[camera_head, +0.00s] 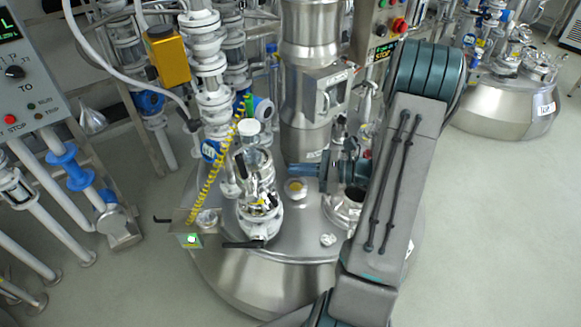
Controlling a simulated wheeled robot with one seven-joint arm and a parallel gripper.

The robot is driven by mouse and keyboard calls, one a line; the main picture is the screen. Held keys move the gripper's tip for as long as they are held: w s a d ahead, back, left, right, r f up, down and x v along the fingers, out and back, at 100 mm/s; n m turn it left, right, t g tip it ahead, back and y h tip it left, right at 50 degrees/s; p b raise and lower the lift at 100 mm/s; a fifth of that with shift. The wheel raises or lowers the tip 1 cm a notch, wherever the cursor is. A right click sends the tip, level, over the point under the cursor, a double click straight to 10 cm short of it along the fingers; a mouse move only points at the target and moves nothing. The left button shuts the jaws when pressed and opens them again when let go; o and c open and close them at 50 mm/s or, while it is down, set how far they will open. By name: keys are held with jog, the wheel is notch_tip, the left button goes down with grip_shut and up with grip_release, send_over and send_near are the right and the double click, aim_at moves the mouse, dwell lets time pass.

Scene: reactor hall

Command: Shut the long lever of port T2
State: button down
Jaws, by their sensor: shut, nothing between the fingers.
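A long black lever (240,244) sticks out to the left from the foot of a white-and-metal port fitting (262,212) on the steel reactor lid. The fitting carries a glass section with a white cap. I cannot read a T2 label on it. My gripper (291,170) appears right of and above this fitting, pointing left, with its blue-grey fingers together and empty. It is apart from the lever. My wrist is partly hidden behind my own arm link.
The steel vessel lid (300,246) holds several ports and a small round yellow-centred fitting (295,188). A yellow coiled hose (207,180) hangs left of the port. A tall steel column (308,90) stands behind. A control box (30,80) is at left.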

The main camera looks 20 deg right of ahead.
jog(key=p+x, duration=0.1)
jog(key=x, duration=1)
jog(key=shift+w+a+p, duration=0.2)
jog(key=shift+a+p, duration=0.15)
jog(key=shift+w, duration=0.15)
